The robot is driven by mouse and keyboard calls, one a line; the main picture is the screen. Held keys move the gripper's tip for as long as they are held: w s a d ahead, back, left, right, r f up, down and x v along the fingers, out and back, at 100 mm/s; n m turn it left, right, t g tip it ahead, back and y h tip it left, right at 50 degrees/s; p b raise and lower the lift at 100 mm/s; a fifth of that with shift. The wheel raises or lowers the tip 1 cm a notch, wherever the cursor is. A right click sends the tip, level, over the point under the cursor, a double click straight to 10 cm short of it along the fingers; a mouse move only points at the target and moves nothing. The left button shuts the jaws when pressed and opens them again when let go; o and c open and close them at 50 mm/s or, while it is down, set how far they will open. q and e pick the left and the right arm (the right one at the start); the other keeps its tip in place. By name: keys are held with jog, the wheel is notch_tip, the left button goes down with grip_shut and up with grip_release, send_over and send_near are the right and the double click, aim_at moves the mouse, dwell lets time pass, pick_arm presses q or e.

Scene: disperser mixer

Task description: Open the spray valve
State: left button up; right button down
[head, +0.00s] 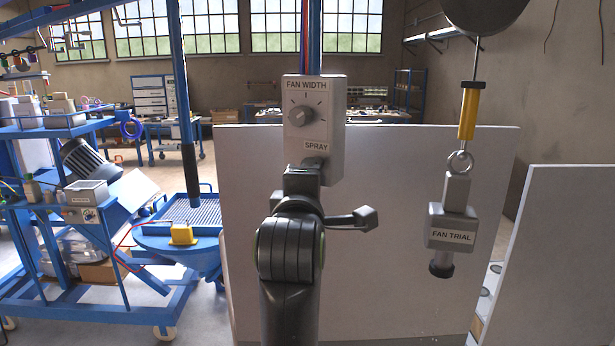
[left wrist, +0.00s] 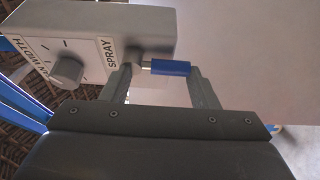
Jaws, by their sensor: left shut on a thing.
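The grey control box (head: 313,125) hangs in the middle of the head view, with a FAN WIDTH knob (head: 301,116) and a SPRAY label (head: 316,146) near its bottom. In the left wrist view the box (left wrist: 150,28) is at the upper left. The spray valve's blue-sleeved lever (left wrist: 168,67) sticks out sideways below the SPRAY label. My left gripper (head: 304,172) is right under the box. The lever is hidden in the head view. My right gripper is not in view.
A FAN TRIAL spray unit (head: 452,233) hangs from a yellow-sleeved line at the right. A large white panel (head: 380,270) stands behind the box, and another panel (head: 567,260) is at the right edge. A blue cart (head: 60,130) with equipment stands at the left.

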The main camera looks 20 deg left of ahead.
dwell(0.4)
pick_arm(q)
jog(key=o, duration=1)
